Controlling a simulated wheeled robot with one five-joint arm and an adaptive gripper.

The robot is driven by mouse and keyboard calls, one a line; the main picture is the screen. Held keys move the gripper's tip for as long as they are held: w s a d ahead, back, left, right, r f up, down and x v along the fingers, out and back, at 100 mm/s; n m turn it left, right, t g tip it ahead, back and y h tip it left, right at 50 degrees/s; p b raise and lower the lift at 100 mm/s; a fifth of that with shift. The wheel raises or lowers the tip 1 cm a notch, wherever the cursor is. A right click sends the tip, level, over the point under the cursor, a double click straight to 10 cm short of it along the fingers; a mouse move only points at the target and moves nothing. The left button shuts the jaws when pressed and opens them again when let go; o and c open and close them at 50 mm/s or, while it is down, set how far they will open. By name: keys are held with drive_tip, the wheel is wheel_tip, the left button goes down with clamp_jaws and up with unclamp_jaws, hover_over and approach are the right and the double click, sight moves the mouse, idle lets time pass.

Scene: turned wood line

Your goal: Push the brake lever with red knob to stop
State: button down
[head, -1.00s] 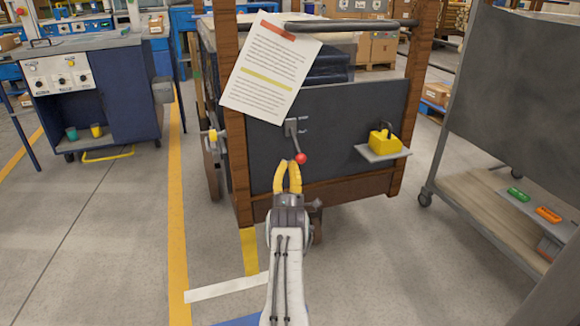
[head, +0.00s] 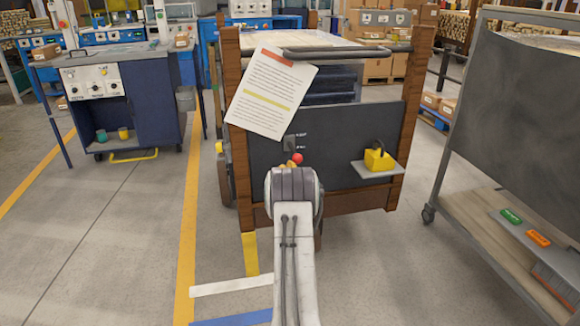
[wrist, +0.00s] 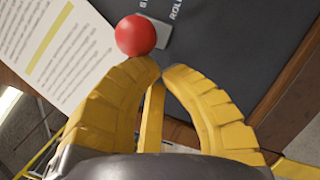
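The brake lever's red knob (head: 297,158) shows just below the grey lever plate (head: 290,143) on the dark end panel of a wooden-framed cart. In the wrist view the red knob (wrist: 135,35) is just beyond my fingertips, slightly left of them. My gripper (wrist: 160,68) has yellow fingers with tips nearly together and nothing gripped between them. In the head view my wrist hides most of the gripper (head: 291,165). Whether the fingertips touch the knob or lever is unclear. The lever's shaft is mostly hidden. The markings by the plate (wrist: 158,38) are partly cut off; "ROLL" is readable.
A paper sheet (head: 271,92) hangs left of the lever. A small shelf (head: 372,172) with a yellow block (head: 378,159) is to its right. A grey board on wheels (head: 510,110) stands at right, a blue workstation (head: 128,95) at left.

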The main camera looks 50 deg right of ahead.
wheel_tip(320, 180, up, 4)
drive_tip(key=g+y+p, duration=0.1)
drive_tip(key=y+p, duration=0.1)
drive_tip(key=p, duration=0.3)
drive_tip(key=shift+s+a+n+g, duration=0.1)
drive_tip(key=shift+n+g, duration=0.2)
drive_tip(key=shift+g, duration=0.1)
drive_tip(key=shift+f, duration=0.1)
